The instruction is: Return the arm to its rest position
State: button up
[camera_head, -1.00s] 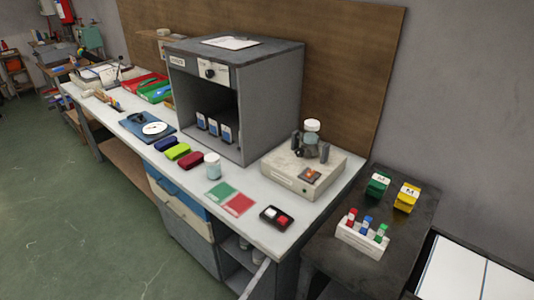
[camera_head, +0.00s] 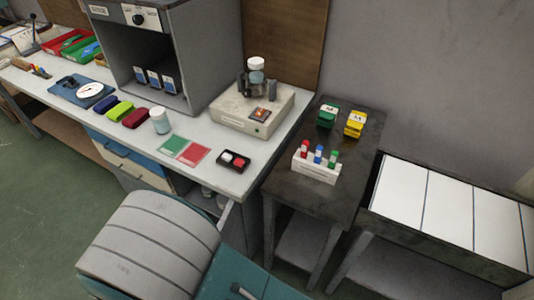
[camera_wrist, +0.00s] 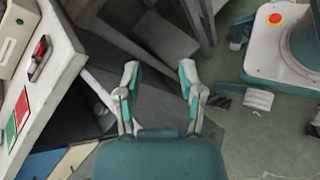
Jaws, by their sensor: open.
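My gripper (camera_wrist: 159,77) shows in the wrist view with its two teal and grey fingers spread apart and nothing between them. It points down over the dark gap and floor beside the white bench. In the head view the gripper is out of sight. A large grey and teal part of my own arm fills the bottom of the head view, in front of the bench.
The white bench (camera_head: 215,137) carries a grey cabinet (camera_head: 200,45), a beige device (camera_head: 222,108) and a black two-button box (camera_head: 233,161). A dark side table (camera_head: 285,190) holds a vial rack (camera_head: 316,171). A panelled white surface (camera_head: 400,190) lies right.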

jog(key=w+d+r+m+g+y, duration=0.2)
jog(key=w+d+r+m+g, duration=0.2)
jog(key=d+r+m+g, duration=0.25)
jog(key=s+d+r+m+t+y, duration=0.1)
jog(key=d+r+m+y, duration=0.3)
jog(key=d+r, duration=0.5)
jog(key=s+d+r+m+t+y, duration=0.2)
jog(key=d+r+m+t+y, duration=0.2)
jog(key=d+r+m, duration=0.5)
notch_tip(320, 180, up, 3)
jog(key=shift+s+d+f, duration=0.15)
jog(key=shift+s+d, duration=0.05)
jog(key=shift+s, duration=0.05)
jog(key=shift+a, duration=0.1)
